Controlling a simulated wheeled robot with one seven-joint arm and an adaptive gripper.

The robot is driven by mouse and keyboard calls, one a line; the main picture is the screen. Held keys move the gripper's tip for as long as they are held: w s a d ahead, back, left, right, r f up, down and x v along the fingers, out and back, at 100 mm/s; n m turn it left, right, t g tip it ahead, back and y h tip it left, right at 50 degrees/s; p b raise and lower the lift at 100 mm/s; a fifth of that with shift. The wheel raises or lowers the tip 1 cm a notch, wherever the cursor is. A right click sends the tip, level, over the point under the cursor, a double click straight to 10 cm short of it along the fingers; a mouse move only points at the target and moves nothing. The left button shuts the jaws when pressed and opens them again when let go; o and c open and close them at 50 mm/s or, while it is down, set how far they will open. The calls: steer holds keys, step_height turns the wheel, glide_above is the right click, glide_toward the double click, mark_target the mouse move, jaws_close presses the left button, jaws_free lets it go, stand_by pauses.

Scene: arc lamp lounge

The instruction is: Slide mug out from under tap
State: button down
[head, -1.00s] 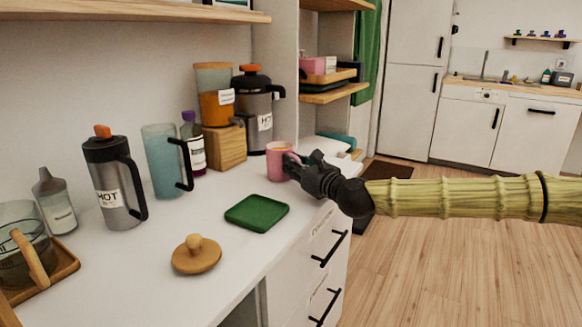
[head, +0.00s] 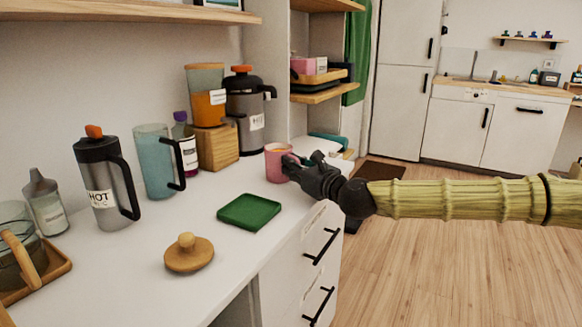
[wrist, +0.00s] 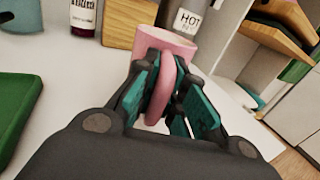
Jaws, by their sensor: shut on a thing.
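The pink mug (head: 277,163) stands upright on the white counter near its front edge, with orange showing inside its rim. My gripper (head: 294,167) is shut on the mug's handle from the right. In the wrist view the teal finger pads of my gripper (wrist: 172,100) sit on both sides of the handle, and the pink mug (wrist: 165,42) is just beyond them. The orange drink dispenser (head: 208,108) stands on a wooden block (head: 217,147), left of and behind the mug. A small dark part low on the dispenser may be its tap; the mug is clear of it.
A steel HOT flask (head: 246,105) stands behind the mug. A green tray (head: 249,211) and a wooden lid (head: 189,254) lie nearer on the counter. A blue pitcher (head: 154,165) and another HOT flask (head: 103,188) stand left. Shelves rise behind; floor is open to the right.

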steer(key=shift+s, duration=0.1)
steer(key=c, duration=1.4)
jaws_free()
steer(key=shift+s+d, duration=0.1)
steer(key=v, duration=1.1)
steer(key=shift+s+d, duration=0.3)
